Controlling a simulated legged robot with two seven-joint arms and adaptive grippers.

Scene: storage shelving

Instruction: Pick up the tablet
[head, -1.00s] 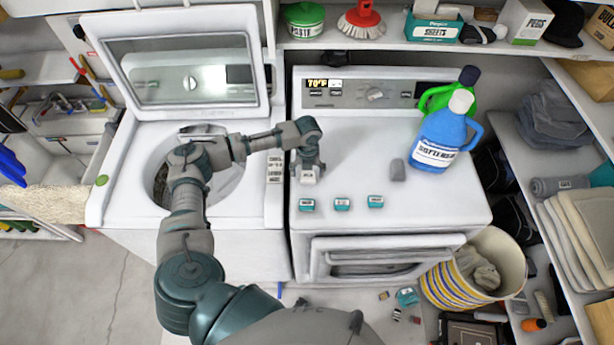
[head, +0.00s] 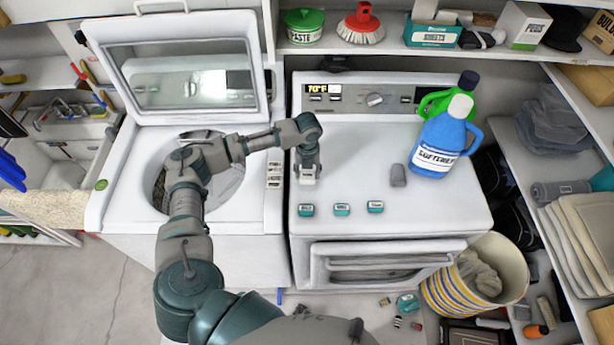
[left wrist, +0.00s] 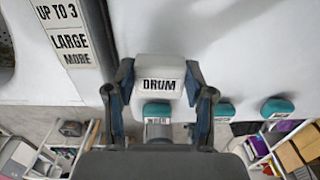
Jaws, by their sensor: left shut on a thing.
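A small white tablet block marked DRUM (left wrist: 160,82) sits between the two fingers of my left gripper (left wrist: 159,72) in the left wrist view. The fingers press on its left and right sides. In the head view my left gripper (head: 307,168) points down over the left part of the dryer top, and the tablet's pale lower end shows under it (head: 307,180). I cannot tell whether the tablet touches the dryer top. My right gripper is out of view.
Several teal-and-white packs stand in a row in front, one of them here (head: 341,209). A grey block (head: 398,175) and a blue softener bottle (head: 438,145) stand right on the dryer top (head: 440,205). The open washer (head: 115,190) is left.

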